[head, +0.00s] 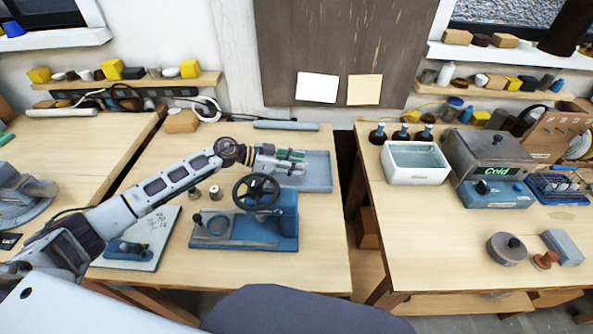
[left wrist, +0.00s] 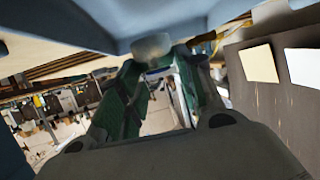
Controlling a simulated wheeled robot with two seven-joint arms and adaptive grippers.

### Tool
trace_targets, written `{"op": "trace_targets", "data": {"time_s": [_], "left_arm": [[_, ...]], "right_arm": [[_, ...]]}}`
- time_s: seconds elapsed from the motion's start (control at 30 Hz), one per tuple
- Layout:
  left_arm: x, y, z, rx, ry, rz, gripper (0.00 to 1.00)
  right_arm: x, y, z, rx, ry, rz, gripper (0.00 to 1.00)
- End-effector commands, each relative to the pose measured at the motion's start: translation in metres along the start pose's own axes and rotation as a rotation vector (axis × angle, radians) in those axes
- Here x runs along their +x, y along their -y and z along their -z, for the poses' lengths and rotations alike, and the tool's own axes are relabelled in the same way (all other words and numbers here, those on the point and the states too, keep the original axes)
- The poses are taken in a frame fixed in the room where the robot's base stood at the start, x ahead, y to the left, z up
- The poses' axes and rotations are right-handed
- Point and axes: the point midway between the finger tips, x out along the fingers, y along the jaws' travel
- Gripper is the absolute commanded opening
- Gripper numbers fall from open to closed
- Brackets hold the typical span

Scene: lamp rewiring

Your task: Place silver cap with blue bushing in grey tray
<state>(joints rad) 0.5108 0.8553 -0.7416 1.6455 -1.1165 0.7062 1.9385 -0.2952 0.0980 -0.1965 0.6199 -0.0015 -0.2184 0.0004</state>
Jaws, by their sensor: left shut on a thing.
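My left gripper (head: 296,158) reaches in from the left over the left part of the grey tray (head: 318,176), a shallow blue-grey tray behind the blue hand press. In the left wrist view its green fingers (left wrist: 165,66) are shut on a pale, rounded piece, seemingly the silver cap (left wrist: 152,47), at their tips. The blue bushing cannot be made out there. In the head view the held piece is hidden by the fingers. The gripper appears to be above the tray, with no clear contact. My right gripper is not in view.
The blue press with a black handwheel (head: 257,191) stands close in front of the tray. Two small silver pieces (head: 205,193) stand left of it. A white bin (head: 415,162) and a grey box with a green "Cold" display (head: 490,165) are on the right table.

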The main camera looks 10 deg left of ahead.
Motion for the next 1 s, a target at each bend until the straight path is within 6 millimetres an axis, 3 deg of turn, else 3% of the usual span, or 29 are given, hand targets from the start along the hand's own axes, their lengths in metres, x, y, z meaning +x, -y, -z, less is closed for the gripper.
{"op": "trace_targets", "data": {"time_s": [0.3,0.8,0.83,1.0], "left_arm": [[0.011,0.000,-0.029,-0.002,-0.001,0.000,0.05],[0.012,0.000,-0.033,-0.002,-0.001,0.000,0.05],[0.012,0.000,-0.034,-0.002,0.000,0.000,0.39],[0.012,-0.001,-0.034,-0.002,0.000,0.000,0.58]], "right_arm": [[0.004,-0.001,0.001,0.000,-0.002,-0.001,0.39],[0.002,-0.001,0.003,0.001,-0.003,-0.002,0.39],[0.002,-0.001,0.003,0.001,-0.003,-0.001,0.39],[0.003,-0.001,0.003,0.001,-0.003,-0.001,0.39]]}}
